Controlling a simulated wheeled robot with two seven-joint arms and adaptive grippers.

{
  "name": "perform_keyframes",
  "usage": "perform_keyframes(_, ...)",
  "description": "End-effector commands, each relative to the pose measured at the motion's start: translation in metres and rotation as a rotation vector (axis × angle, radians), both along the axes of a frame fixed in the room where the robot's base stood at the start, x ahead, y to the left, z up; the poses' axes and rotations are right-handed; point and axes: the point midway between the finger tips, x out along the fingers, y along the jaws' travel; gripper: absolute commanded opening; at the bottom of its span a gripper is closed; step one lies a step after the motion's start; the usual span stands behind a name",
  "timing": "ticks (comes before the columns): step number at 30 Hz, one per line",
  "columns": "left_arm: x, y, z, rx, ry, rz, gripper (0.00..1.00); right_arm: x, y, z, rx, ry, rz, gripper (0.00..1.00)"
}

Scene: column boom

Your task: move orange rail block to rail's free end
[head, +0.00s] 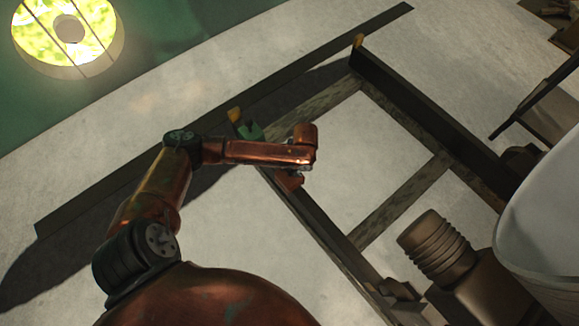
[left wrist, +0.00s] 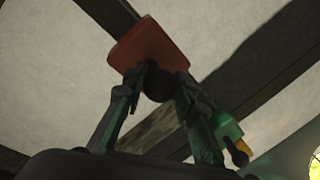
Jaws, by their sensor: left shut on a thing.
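The orange rail block (head: 289,181) sits on the dark rail (head: 318,222), partly hidden below my copper left arm in the head view. My left gripper (left wrist: 159,84) is shut on the orange block (left wrist: 151,46); in the left wrist view its fingers meet at a dark round part on the block's near side. In the head view the fingers are mostly hidden by the wrist. A green piece (head: 249,131) is on the same rail, up-left of the block, beside a yellow tip (head: 235,115) at the rail's upper end. My right gripper is not in view.
A second parallel rail (head: 430,118) with a yellow end (head: 358,41) joins the first through cross members (head: 400,203). A long dark bar (head: 110,188) lies across the pale floor beyond. A bright round window (head: 68,28) is at top left.

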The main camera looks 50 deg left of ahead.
Motion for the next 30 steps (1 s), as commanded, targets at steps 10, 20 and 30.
perform_keyframes(10, 0.0015, 0.0003, -0.0016, 0.001, -0.004, -0.001, 0.00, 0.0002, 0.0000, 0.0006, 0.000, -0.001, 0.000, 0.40)
perform_keyframes(20, 0.0012, 0.0002, -0.0020, 0.001, -0.003, 0.000, 0.38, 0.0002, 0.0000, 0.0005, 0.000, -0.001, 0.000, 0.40)
perform_keyframes(30, -0.0014, -0.0002, -0.0048, -0.001, 0.003, 0.001, 0.46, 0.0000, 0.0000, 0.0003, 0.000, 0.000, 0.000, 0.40)
